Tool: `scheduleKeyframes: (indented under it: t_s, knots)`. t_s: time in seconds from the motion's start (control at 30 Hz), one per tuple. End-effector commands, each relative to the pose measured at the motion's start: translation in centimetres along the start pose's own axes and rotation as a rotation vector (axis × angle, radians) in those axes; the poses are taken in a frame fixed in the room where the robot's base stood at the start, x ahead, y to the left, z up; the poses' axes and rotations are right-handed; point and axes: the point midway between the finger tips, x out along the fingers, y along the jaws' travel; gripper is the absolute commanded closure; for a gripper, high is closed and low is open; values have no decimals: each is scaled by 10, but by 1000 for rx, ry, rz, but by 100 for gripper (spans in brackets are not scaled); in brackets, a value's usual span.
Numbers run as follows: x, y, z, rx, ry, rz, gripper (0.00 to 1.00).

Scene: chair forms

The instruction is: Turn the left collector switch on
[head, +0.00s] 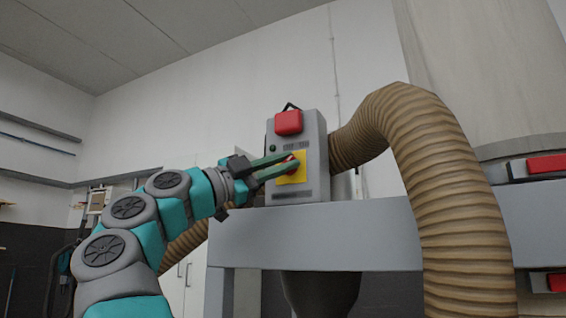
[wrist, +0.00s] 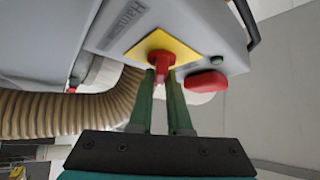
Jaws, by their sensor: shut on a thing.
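The collector switch is a red knob (wrist: 160,62) on a square yellow plate (head: 293,179), set in the front of a grey switch box (head: 313,155). The plate also shows in the wrist view (wrist: 183,56). My gripper (head: 292,163) reaches in from the left, its green fingers on either side of the knob and shut on it. In the head view the fingers hide most of the knob. I cannot tell its turned position. A larger red button (head: 288,122) and a small green button (head: 272,148) sit above the plate.
The box stands on a grey beam (head: 320,236). A thick ribbed tan hose (head: 440,160) curves down close to its right. Red latches (head: 546,163) show at the far right. The space left of the box, before the white wall, is open.

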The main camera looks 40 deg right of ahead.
Motion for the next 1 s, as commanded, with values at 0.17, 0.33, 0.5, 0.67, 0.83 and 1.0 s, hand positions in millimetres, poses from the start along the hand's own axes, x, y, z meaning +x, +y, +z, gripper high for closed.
scheduleKeyframes:
  t_s: [0.17, 0.33, 0.5, 0.67, 0.83, 1.0]
  knots:
    - [0, 2, 5, -4, -6, 4, 100]
    - [0, 2, 5, -4, -5, 3, 100]
    - [0, 1, 4, -5, -5, 2, 67]
    - [0, 1, 3, -4, -4, 1, 54]
    - [0, 0, 2, -2, -2, 1, 54]
    - [-11, 0, 2, -3, -4, -1, 54]
